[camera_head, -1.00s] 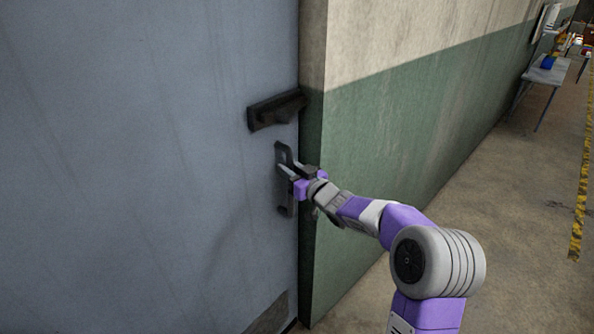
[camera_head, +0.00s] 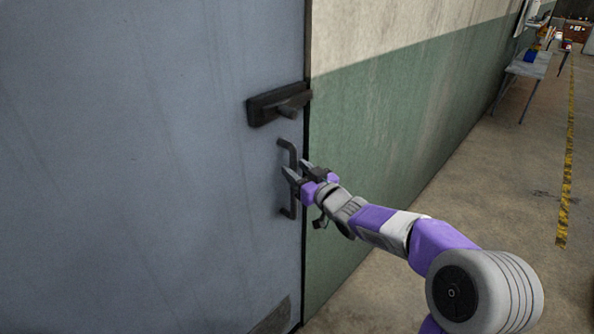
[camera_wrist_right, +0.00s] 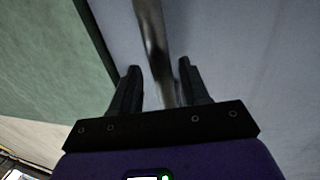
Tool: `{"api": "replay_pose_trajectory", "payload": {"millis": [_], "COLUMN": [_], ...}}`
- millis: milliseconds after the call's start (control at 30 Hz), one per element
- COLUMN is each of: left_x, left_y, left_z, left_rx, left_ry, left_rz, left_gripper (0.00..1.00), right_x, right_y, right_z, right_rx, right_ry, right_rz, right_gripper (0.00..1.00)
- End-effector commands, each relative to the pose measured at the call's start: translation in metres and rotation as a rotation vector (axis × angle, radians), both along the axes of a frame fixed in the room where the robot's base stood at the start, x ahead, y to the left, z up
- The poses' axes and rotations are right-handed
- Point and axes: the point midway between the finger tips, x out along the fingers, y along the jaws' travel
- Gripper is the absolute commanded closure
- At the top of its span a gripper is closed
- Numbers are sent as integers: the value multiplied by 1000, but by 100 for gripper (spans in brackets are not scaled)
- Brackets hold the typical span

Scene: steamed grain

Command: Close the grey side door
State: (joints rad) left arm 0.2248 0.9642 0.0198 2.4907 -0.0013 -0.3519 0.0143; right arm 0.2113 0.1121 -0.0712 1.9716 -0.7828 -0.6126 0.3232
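The grey side door (camera_head: 150,170) fills the left of the head view. Its right edge meets the green and cream wall, with only a thin dark line between them. A dark vertical pull handle (camera_head: 287,148) stands near that edge. My right gripper (camera_head: 297,170) is at the middle of the handle. In the right wrist view the gripper (camera_wrist_right: 158,80) has its fingers apart, with the handle bar (camera_wrist_right: 152,35) running between them; a gap shows beside the left finger, and the bar is close to the right one. My left gripper is out of view.
A dark latch box (camera_head: 278,104) is on the door just above the handle. The wall (camera_head: 400,125) runs back to the right. A grey table (camera_head: 530,66) stands far back along it. The floor (camera_head: 480,190) between wall and yellow line is clear.

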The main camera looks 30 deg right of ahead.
Motion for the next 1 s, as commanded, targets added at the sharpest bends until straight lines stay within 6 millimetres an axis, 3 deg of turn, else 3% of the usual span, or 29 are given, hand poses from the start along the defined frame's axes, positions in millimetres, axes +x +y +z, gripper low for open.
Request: {"api": "replay_pose_trajectory", "payload": {"millis": [267,700,1000], "left_x": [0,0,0], "left_y": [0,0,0], "left_z": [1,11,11], "left_rx": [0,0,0], "left_ry": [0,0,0], "left_rz": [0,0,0], "left_gripper": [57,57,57], "right_x": [-7,-70,-75], "right_y": [-1,-11,-11], "right_z": [1,0,-1], "right_rx": [0,1,0], "right_ry": [0,1,1], "right_rz": [0,-1,1], "right_gripper": [55,55,55]}}
